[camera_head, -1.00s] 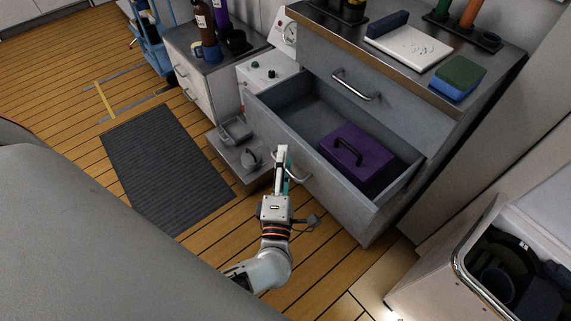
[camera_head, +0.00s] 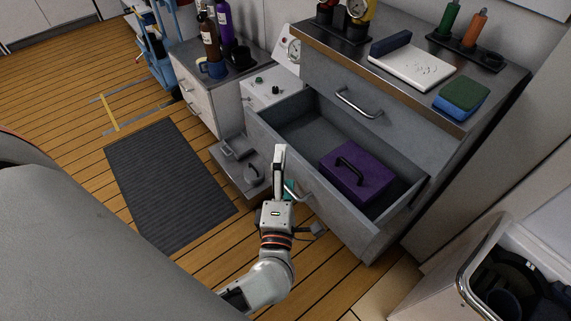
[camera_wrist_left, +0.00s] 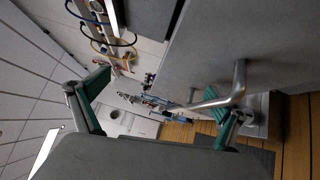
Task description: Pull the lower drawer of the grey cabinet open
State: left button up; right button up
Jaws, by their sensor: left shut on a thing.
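The grey cabinet (camera_head: 325,80) stands right of centre in the head view. Its lower drawer (camera_head: 335,222) is pulled well out, with a purple box (camera_head: 365,181) with a dark handle inside. My left gripper (camera_head: 281,170) is at the drawer's front, shut on the curved metal drawer handle (camera_head: 299,193); the gripper partly hides it. In the left wrist view the handle (camera_wrist_left: 239,85) lies by the right green-padded finger, and the fingers look spread. The exact contact is hard to see. My right gripper is not in view.
The upper drawer's handle (camera_head: 357,104) sits above, that drawer closed. A low grey tray or drawer (camera_head: 232,165) with small items lies left of my gripper. A dark mat (camera_head: 165,185) covers the floor. A white bin (camera_head: 450,285) stands at lower right.

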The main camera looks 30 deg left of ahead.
pick_arm(q)
jog(key=shift+s+d+r, duration=0.7)
jog(key=shift+s+r, duration=0.05)
jog(key=shift+s, duration=0.15)
jog(key=shift+c, duration=0.7)
jog(key=shift+v, duration=1.45)
jog(key=shift+c, duration=0.4)
jog(key=shift+s, duration=0.5)
jog(key=c, duration=0.9)
jog(key=shift+s+d+f+b, duration=0.1)
jog(key=shift+s+f+b, duration=0.05)
jog(key=shift+s+b, duration=0.15)
jog(key=c, duration=0.5)
jog(key=shift+s+d+f, duration=0.2)
jog(key=shift+s+f, duration=0.05)
jog(key=shift+s, duration=0.25)
jog(key=shift+s+d+f, duration=0.2)
jog(key=shift+s+f, duration=0.05)
jog(key=shift+s, duration=0.2)
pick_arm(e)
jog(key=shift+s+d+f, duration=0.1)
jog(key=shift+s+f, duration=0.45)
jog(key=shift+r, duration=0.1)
